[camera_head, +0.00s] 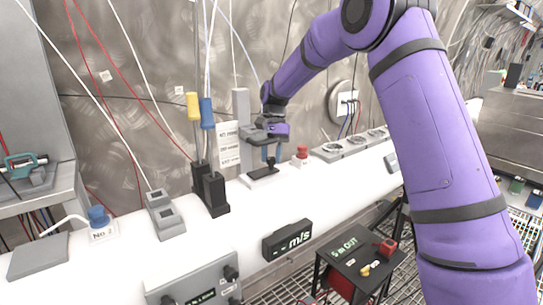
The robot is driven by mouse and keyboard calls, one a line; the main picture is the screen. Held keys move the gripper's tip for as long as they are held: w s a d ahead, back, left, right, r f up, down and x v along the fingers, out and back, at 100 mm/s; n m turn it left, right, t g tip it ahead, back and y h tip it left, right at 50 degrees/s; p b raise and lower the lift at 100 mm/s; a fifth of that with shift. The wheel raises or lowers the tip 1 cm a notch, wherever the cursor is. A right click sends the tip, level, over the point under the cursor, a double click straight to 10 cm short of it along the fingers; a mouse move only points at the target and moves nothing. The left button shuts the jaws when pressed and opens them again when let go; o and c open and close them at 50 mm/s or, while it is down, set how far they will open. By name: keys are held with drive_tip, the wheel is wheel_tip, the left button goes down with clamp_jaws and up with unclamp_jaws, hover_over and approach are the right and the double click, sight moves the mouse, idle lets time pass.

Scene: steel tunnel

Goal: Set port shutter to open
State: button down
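My purple arm reaches in from the right, and my gripper (270,150) points down over the white tunnel body. Just below it is a small dark handle on a pale base plate (263,178) with a dark slot. A grey upright plate (241,108) stands behind, left of the gripper. I cannot tell for sure which of these parts is the port shutter, or its position. The fingers are small and partly hidden, so I cannot tell whether they touch the handle or grip it.
A red knob (302,151) sits right of the gripper, with round dials (352,142) beyond. Black holders (211,190) with yellow and blue-topped probes stand left. A black m/s display (287,240) is in front. A blue knob (98,216) is far left. A small black table (357,254) stands lower right.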

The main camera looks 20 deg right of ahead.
drive_tip(key=shift+w+d, duration=0.25)
drive_tip(key=shift+d, duration=0.45)
drive_tip(key=shift+w+d, duration=0.2)
drive_tip(key=shift+d, duration=0.5)
drive_tip(key=shift+w+d, duration=0.25)
drive_tip(key=shift+d, duration=0.45)
drive_tip(key=c, duration=0.8)
unclamp_jaws()
drive_tip(key=shift+d, duration=0.15)
drive_tip(key=v, duration=1)
drive_tip(key=shift+w+r, duration=0.2)
drive_tip(key=shift+r, duration=0.2)
